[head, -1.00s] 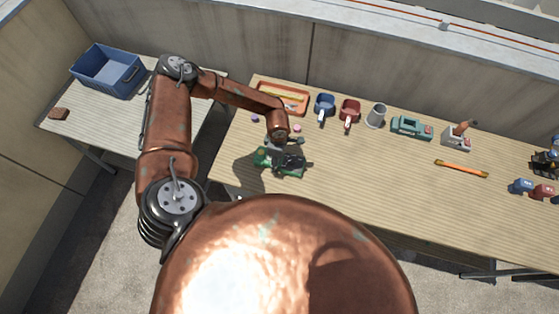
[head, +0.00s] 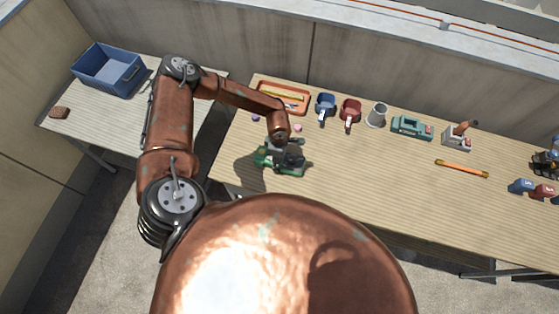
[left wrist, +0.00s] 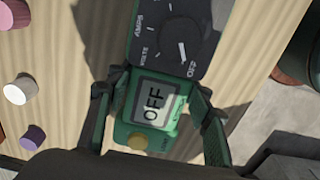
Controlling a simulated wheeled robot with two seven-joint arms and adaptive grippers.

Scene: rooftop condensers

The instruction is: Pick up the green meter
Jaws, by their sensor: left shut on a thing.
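The green meter (left wrist: 158,105) fills the middle of the left wrist view. It has a dark dial face, a small display reading OFF and a yellow button. My left gripper (left wrist: 155,115) has a finger on each side of the meter's display end and is shut on it. In the head view the green meter (head: 268,158) is at the left front part of the long table, partly hidden under my left gripper (head: 288,155). I cannot tell whether the meter touches the table. My right gripper is not in view.
On the long table (head: 360,190) stand an orange tray (head: 306,108), blue (head: 325,105) and red (head: 350,110) scoop-like things, a grey cup (head: 376,115), a teal device (head: 411,127) and an orange-handled tool (head: 461,168). A blue crate (head: 128,92) sits on the left table.

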